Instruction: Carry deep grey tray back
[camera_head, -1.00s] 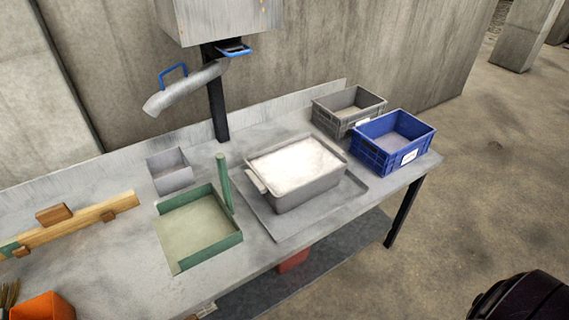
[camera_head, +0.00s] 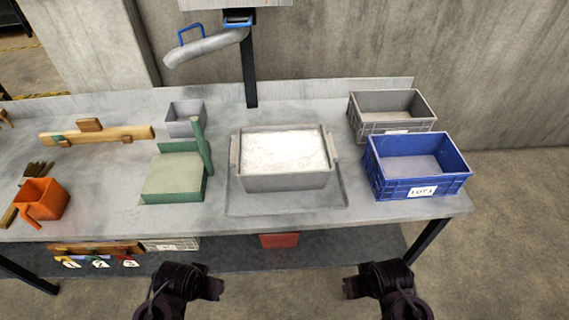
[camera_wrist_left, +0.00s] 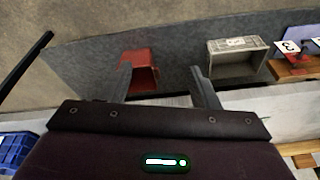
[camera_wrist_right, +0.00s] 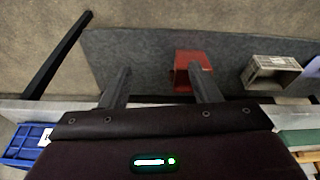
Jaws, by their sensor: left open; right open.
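The deep grey tray (camera_head: 287,182) stands on the bench, filled with pale grain-like material. It has a handle at each side and sits on a flat grey mat-like sheet (camera_head: 290,207). My left gripper (camera_head: 220,288) is in front of the bench, apart from the tray, open and empty; its two fingers show in the left wrist view (camera_wrist_left: 163,85). My right gripper (camera_head: 350,286) is also in front of the bench, open and empty, with its fingers in the right wrist view (camera_wrist_right: 160,85). Neither touches anything.
A grey crate (camera_head: 393,128) and a blue crate (camera_head: 420,187) stand at right. A green open tray with a post (camera_head: 172,197), a small grey box (camera_head: 186,128) and an orange scoop (camera_head: 50,202) stand left. A grey chute (camera_head: 205,49) hangs behind. A red bin (camera_head: 279,240) sits on the lower shelf.

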